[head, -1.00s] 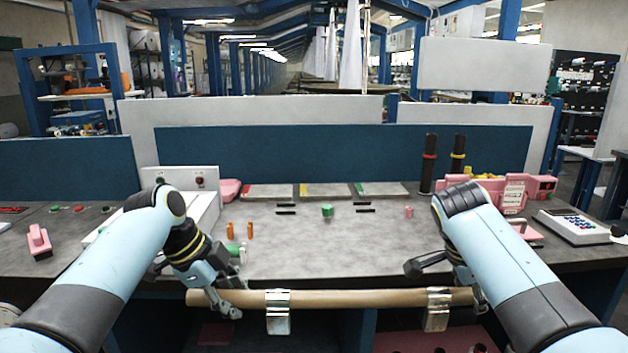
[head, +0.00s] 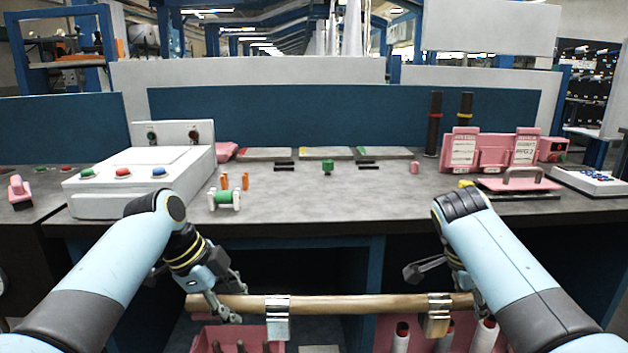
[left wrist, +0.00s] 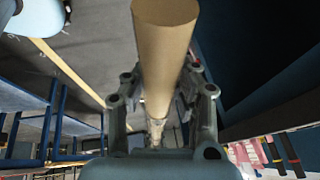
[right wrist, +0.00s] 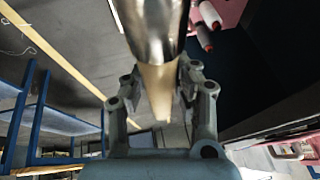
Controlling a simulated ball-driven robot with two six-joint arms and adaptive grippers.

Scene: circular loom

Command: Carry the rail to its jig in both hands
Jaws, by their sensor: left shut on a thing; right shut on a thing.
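The rail (head: 360,302) is a long tan tube with two shiny metal clips (head: 277,317) (head: 437,314) around it. It lies roughly level across the bottom of the head view, in front of the table's front edge. My left gripper (head: 226,300) is shut on its left end; in the left wrist view the tube (left wrist: 165,45) runs between the fingers. My right gripper (head: 472,296) is shut near its right end, partly hidden by my arm. In the right wrist view the rail (right wrist: 158,88) passes between the fingers, beside a metal clip (right wrist: 154,25). I cannot tell which thing is the jig.
The grey table (head: 300,205) has a clear middle and front. A white button box (head: 140,180), green spool (head: 224,199) and orange pegs (head: 245,181) stand left. Dark bars (head: 284,166) and a green block (head: 327,167) lie behind. A pink rack (head: 492,151) stands right. Pink bins (head: 240,338) sit below.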

